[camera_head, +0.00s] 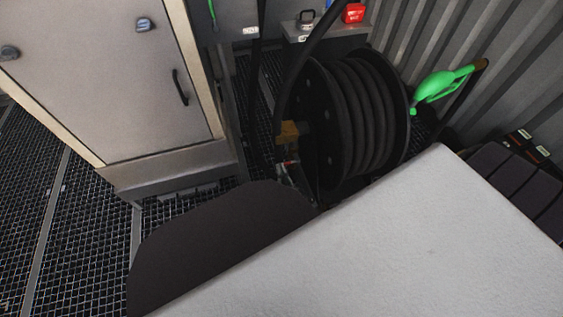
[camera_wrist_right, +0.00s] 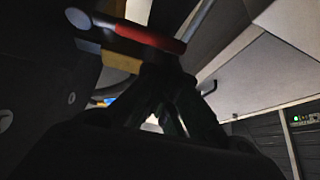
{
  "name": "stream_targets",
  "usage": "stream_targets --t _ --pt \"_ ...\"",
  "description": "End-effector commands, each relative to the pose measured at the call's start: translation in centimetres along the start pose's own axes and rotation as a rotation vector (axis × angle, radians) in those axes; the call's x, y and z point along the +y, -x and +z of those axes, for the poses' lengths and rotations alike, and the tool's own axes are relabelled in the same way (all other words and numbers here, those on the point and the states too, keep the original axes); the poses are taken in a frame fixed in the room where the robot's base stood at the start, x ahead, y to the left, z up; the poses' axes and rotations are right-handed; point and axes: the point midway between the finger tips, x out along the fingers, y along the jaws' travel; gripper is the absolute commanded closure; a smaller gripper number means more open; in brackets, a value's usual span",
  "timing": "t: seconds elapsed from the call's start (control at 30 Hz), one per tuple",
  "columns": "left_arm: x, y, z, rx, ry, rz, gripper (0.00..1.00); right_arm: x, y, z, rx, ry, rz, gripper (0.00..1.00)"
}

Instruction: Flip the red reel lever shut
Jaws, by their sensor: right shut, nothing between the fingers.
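The red reel lever (camera_wrist_right: 150,38) shows in the right wrist view, a red sleeve on a pale metal bar crossing the top. A brass-coloured body (camera_wrist_right: 118,62) is just behind it. My right gripper (camera_wrist_right: 166,72) is dark, its fingers together and empty, with the tips just below the red sleeve; I cannot tell whether they touch it. In the head view the hose reel (camera_head: 355,120) stands at centre, with a brass fitting (camera_head: 288,132) on its left side. A tiny red spot beneath that fitting is too small to identify. My left gripper is not in view.
A grey cabinet (camera_head: 120,90) stands at the left. A green fuel nozzle (camera_head: 440,85) is right of the reel, near the corrugated wall (camera_head: 500,60). A red item (camera_head: 353,13) sits on a shelf behind. Dark grating floor (camera_head: 85,235) is clear at lower left.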

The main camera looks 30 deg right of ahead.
Motion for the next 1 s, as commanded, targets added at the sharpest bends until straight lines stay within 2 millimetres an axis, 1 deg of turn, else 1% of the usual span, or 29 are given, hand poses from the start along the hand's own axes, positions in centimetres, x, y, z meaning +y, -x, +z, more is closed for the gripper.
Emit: stream_targets --t 0.37,0.47,0.63,1.0 --pt "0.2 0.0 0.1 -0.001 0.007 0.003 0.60 0.0 0.0 0.0 0.000 0.004 -0.002 1.00" --pt "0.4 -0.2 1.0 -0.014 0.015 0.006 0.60 0.0 0.0 0.0 0.000 0.004 -0.002 1.00" --pt "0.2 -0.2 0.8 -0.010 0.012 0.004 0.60 0.0 -0.1 -0.1 0.000 0.004 -0.002 1.00" --pt "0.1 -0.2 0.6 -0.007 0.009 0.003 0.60 0.1 -0.9 -1.4 0.001 0.004 -0.002 1.00"
